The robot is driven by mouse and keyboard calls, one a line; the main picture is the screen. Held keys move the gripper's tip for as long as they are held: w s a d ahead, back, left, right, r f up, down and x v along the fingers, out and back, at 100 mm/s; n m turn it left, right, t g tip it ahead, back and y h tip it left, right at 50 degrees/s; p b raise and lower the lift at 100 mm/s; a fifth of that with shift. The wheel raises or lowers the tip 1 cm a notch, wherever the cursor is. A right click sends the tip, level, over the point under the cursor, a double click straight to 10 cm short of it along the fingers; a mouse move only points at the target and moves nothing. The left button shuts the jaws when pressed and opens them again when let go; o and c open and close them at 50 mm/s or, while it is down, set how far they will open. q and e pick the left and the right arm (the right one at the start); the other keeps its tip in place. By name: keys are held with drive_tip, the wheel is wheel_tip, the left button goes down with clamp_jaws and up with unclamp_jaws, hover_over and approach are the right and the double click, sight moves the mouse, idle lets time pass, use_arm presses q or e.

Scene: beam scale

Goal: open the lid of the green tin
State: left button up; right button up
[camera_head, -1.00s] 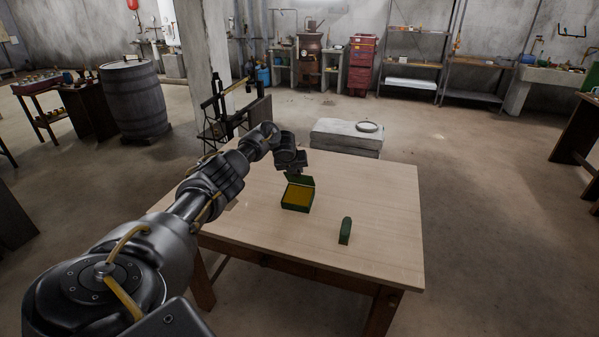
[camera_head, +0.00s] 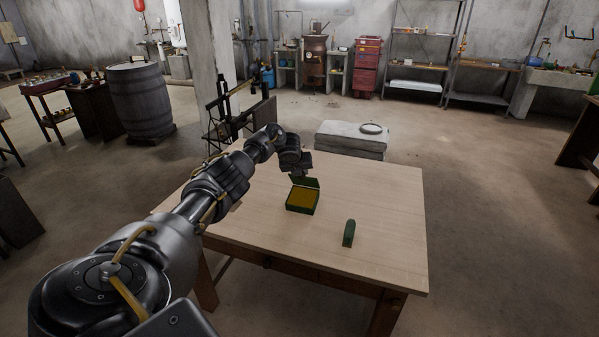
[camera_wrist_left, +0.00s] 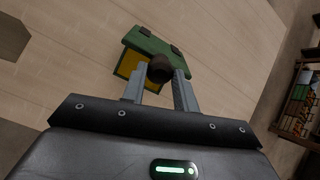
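The green tin (camera_head: 300,208) stands on the table with its lid (camera_head: 305,182) raised at the back, so its yellow inside (camera_head: 302,197) shows. In the left wrist view I see the lid's green face (camera_wrist_left: 152,42) with two dark hinges, and part of the yellow inside (camera_wrist_left: 127,64). A round dark brown knob (camera_wrist_left: 160,68) stands out from the lid. My left gripper (camera_wrist_left: 161,76) has one finger on each side of this knob, with no clear gap, and appears shut on it. In the head view the gripper (camera_head: 298,174) is just behind the lid. My right gripper is out of view.
A small green round-topped block (camera_head: 348,233) stands on the wooden table (camera_head: 385,205), right of and in front of the tin. The table is otherwise clear. A pale slab-like block (camera_head: 350,137) stands behind the table.

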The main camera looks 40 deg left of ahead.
use_arm(q)
drive_tip(key=o, duration=0.4)
drive_tip(key=shift+d, duration=0.1)
drive_tip(key=shift+o, duration=0.2)
drive_tip(key=shift+r, duration=0.1)
drive_tip(key=v, duration=1)
drive_tip(key=shift+s+r+b, duration=0.25)
drive_tip(key=shift+r+b, duration=0.05)
drive_tip(key=shift+b, duration=0.05)
